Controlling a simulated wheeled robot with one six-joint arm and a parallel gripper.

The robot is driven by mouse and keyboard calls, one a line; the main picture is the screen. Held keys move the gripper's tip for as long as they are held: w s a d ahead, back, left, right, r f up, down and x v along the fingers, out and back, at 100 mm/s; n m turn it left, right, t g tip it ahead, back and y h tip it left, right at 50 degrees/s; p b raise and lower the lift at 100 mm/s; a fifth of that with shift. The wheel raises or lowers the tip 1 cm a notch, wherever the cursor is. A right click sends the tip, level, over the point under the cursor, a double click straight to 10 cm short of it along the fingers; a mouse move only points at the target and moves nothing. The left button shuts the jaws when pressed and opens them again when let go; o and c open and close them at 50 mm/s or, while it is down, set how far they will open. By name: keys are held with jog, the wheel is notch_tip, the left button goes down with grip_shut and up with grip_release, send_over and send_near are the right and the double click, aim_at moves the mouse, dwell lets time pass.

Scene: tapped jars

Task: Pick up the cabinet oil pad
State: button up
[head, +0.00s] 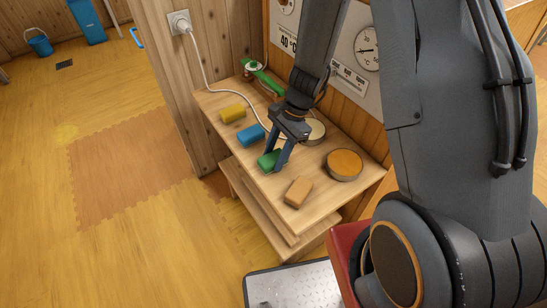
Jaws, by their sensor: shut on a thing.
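Several small coloured blocks, which look like pads, lie on a light wooden shelf top (218,111) in the head view. They are a yellow block (232,113), a blue block (251,135), a green block (267,159) and an orange-brown block (298,192). I cannot tell from any label which one is the cabinet oil pad. My gripper (272,163) points down with its fingers around the green block and is shut on it. The fingers partly hide the green block. It appears at or very near the shelf top.
A round tin with an orange top (344,164) stands right of my gripper; a paler tin (315,131) is partly hidden behind it. A green-handled thing (262,76) and a white cord (207,80) are at the back. A metal plate (295,285) lies on the floor in front.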

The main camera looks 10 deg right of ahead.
aim_at(274, 156)
notch_tip(274, 156, up, 10)
jog(key=shift+b, duration=0.4)
jog(key=shift+f, duration=0.1)
jog(key=o, duration=0.3)
jog(key=shift+c, duration=0.8)
dwell(0.9)
jog(key=shift+a, duration=0.1)
dwell(0.5)
